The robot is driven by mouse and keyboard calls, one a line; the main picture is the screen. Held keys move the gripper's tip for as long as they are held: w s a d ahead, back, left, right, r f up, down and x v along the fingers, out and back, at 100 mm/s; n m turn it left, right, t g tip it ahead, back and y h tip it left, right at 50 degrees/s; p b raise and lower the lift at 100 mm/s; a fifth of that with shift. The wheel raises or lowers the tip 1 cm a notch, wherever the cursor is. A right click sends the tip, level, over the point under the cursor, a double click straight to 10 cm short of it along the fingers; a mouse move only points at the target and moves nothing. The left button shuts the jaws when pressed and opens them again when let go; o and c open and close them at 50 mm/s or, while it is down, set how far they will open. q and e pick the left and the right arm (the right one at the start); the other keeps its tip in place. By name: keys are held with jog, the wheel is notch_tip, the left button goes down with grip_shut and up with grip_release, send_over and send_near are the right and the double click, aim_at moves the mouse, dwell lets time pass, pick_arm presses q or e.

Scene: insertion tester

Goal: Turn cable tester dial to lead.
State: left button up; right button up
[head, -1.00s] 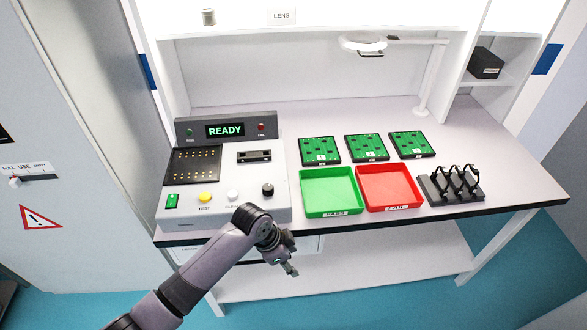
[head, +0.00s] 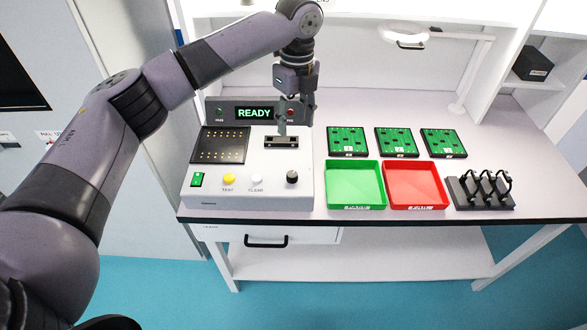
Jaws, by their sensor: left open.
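The tester (head: 205,188) is a light grey console at the left of the bench, its display reading READY in green. A small black round dial (head: 292,177) sits at the right of its front panel, beside a white CLEAR button (head: 257,179) and a yellow TEST button (head: 229,179). Markings around the dial are too small to read. My left gripper (head: 292,122) is open and empty, pointing down in front of the display's right end, above the black slot block (head: 282,141) and behind the dial. My right gripper is out of view.
A green tray (head: 355,206) and a red tray (head: 416,207) lie right of the tester. Several green circuit boards (head: 347,141) lie behind them. A black rack (head: 482,191) stands farther right. A magnifier lamp (head: 403,34) hangs above the bench.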

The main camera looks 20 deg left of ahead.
aim_at(292, 173)
pick_arm(q)
jog(key=f+p, duration=0.1)
jog(key=f, duration=1)
jog(key=f+p, duration=0.1)
jog(key=f, duration=0.5)
jog(key=shift+s+a+f+p, duration=0.15)
jog(key=shift+s+a+p, duration=0.1)
jog(key=shift+s+p, duration=0.1)
jog(key=shift+c, duration=0.2)
jog(key=shift+w, duration=0.1)
grip_shut()
